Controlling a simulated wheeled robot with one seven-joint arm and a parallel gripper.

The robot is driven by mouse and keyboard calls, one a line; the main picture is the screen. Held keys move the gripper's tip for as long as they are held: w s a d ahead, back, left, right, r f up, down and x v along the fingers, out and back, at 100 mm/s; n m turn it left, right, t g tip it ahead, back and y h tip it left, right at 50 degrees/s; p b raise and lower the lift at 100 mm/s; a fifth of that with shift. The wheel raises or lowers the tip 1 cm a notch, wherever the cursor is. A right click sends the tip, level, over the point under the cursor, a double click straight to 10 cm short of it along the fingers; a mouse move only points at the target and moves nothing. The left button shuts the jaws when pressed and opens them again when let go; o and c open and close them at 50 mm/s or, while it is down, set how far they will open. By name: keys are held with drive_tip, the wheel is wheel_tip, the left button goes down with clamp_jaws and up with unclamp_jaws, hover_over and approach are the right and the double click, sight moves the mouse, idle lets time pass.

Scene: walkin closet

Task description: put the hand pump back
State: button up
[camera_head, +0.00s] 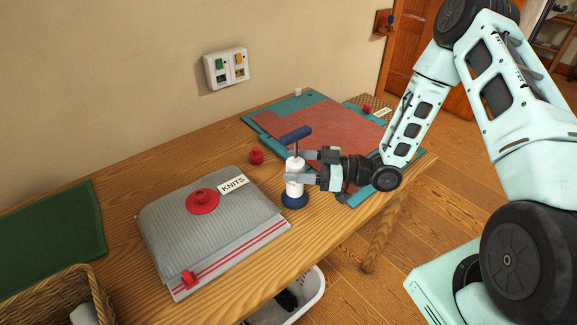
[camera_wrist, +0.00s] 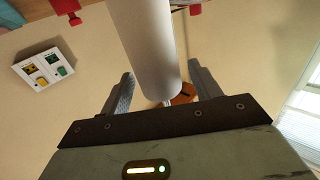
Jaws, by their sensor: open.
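The hand pump (camera_head: 294,187) has a white barrel, a dark blue round base and a dark blue T-handle. It stands upright on the wooden bench, right of the grey knit bag. My gripper (camera_head: 304,167) reaches it from the right, level with the upper barrel. In the wrist view the white barrel (camera_wrist: 148,45) lies between my two spread fingers (camera_wrist: 162,72), with visible gaps on both sides. The jaws are open and not closed on it. My fingers partly hide the barrel in the head view.
A grey bag labelled KNITS (camera_head: 205,225) with a red valve cap (camera_head: 202,201) lies left. A small red cap (camera_head: 256,156) sits behind the pump. A red-and-teal flat bag (camera_head: 320,125) lies behind right. A green mat (camera_head: 50,240) and wicker basket (camera_head: 62,292) are far left.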

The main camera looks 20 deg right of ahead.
drive_tip(key=b+v, duration=0.2)
drive_tip(key=v, duration=0.7)
drive_tip(key=shift+d, duration=0.3)
drive_tip(key=shift+s, duration=0.15)
drive_tip(key=w+d+r+m+h, duration=0.1)
drive_tip(key=w+d+m+h, duration=0.45)
drive_tip(key=h, duration=0.65)
drive_tip(key=s+a+r+m+g+h, duration=0.2)
drive_tip(key=s+r+m+g, duration=0.15)
drive_tip(key=s, duration=0.35)
drive_tip(key=s+a+r+m+g+h, duration=0.2)
drive_tip(key=s+r+m, duration=0.25)
drive_tip(key=s, duration=0.25)
drive_tip(key=s+a+r+n+g, duration=0.1)
drive_tip(key=s+a+n, duration=0.3)
drive_tip(key=a, duration=0.5)
drive_tip(key=s+a+r+n+g, duration=0.1)
drive_tip(key=s+a+n, duration=0.3)
drive_tip(key=s+a, duration=0.4)
drive_tip(key=shift+s+a+r+g+y, duration=0.2)
drive_tip(key=shift+s+a+g+y, duration=0.15)
drive_tip(key=shift+s, duration=0.3)
